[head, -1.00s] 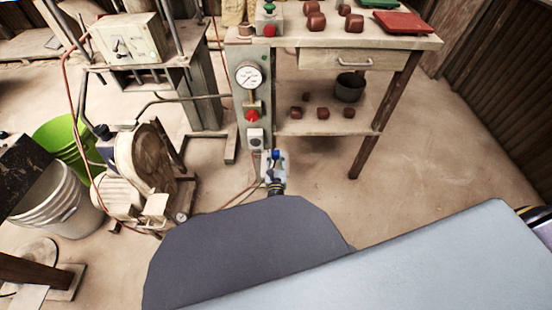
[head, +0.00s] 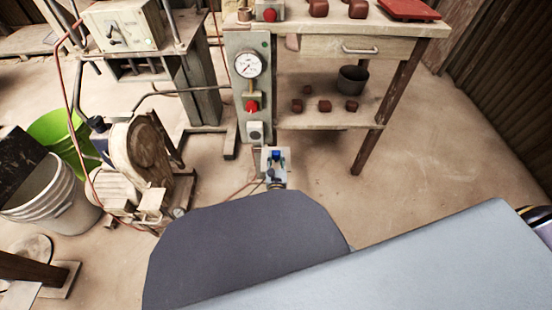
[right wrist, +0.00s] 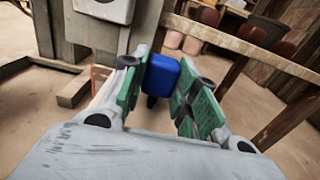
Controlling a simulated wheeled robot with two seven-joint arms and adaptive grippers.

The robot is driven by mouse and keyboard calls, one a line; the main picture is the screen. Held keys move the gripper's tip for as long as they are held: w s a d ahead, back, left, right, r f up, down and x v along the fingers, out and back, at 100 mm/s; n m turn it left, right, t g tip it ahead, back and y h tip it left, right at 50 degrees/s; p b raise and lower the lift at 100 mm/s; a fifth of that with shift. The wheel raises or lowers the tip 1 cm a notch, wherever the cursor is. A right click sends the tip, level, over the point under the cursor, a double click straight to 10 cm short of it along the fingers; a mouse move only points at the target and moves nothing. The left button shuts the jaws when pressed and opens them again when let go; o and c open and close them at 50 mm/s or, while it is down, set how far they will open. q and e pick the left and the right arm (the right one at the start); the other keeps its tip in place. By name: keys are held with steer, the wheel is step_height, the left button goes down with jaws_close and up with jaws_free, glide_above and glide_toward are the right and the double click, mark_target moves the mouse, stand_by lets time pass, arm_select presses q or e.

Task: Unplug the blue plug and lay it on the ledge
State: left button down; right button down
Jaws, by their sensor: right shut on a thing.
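The blue plug (right wrist: 161,74) sits between the green-padded fingers of my right gripper (right wrist: 158,88), which is shut on it. In the head view the blue plug (head: 276,155) shows as a small patch in my right gripper (head: 276,160), low in front of the grey panel post. A white socket box (head: 255,132) is on the lower post, up and left of the gripper; the plug appears apart from it. Its lower part shows in the right wrist view (right wrist: 105,8). I cannot tell which surface is the ledge. My left gripper is out of view.
A wooden bench has a drawer (head: 355,50) and a lower shelf (head: 325,120) with brown blocks and a dark pot (head: 352,79). The post carries a gauge (head: 248,64) and a red knob (head: 252,106). A motor machine (head: 140,165) stands left. Floor at right is clear.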

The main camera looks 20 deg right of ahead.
steer(key=shift+f, duration=0.2)
stand_by(0.3)
steer(key=c, duration=1)
jaws_free()
steer(key=shift+s+a+r+p, duration=0.2)
steer(key=shift+s+r+p, duration=0.5)
steer(key=shift+p, duration=0.15)
steer(key=shift+s+a+r+p, duration=0.2)
steer(key=shift+s+r+p, duration=0.5)
steer(key=shift+p, duration=0.15)
steer(key=shift+r, duration=0.1)
steer(key=shift+s+a, duration=0.15)
